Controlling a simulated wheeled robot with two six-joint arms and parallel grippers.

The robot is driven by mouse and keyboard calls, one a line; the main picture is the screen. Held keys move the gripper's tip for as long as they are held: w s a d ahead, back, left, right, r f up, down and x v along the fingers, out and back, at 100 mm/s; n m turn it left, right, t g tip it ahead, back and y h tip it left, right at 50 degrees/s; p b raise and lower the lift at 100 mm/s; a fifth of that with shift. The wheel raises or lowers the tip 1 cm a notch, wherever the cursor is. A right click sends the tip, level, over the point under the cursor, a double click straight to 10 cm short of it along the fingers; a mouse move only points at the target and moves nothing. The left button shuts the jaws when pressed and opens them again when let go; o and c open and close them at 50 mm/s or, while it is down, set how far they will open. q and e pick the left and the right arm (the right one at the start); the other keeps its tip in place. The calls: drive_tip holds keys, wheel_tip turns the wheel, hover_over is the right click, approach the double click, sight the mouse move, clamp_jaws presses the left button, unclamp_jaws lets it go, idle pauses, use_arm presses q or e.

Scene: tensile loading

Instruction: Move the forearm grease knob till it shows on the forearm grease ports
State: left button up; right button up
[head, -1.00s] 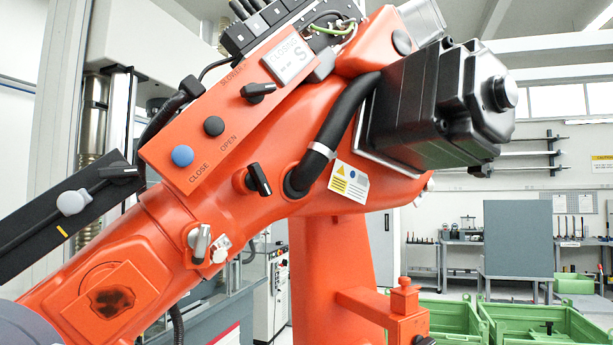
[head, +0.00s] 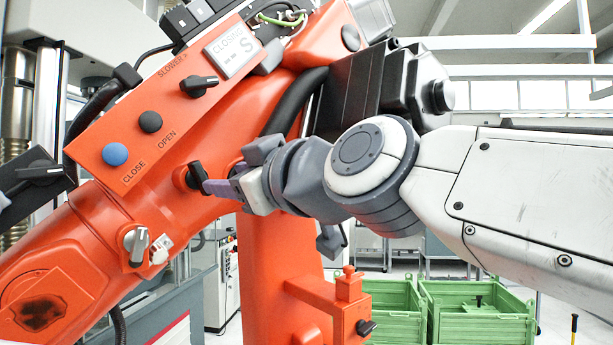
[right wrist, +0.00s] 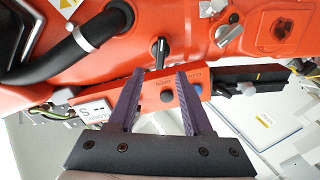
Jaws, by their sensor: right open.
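A black lever knob (head: 197,175) on a round base sits on the orange forearm (head: 165,190), below the panel; I see no readable label by it. My right gripper (head: 212,186) is at this knob, coming from the right. In the right wrist view its purple-grey fingers (right wrist: 160,78) are open, with the black knob (right wrist: 160,52) in line between the tips. I cannot tell whether they touch it. A silver knob (head: 136,243) with a small tag sits lower left on the forearm. My left gripper is not in view.
The orange panel (head: 165,115) above carries a blue button (head: 115,154), a black button (head: 150,121), a black knob (head: 199,86) marked SLOWER and a display (head: 231,50) reading CLOSING. A black hose (head: 295,103) runs close above. Green crates (head: 475,318) stand behind at lower right.

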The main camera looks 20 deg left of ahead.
sight(204, 178)
drive_tip(key=p+x, duration=0.3)
drive_tip(key=x, duration=0.6)
drive_tip(key=shift+f, duration=0.1)
clamp_jaws()
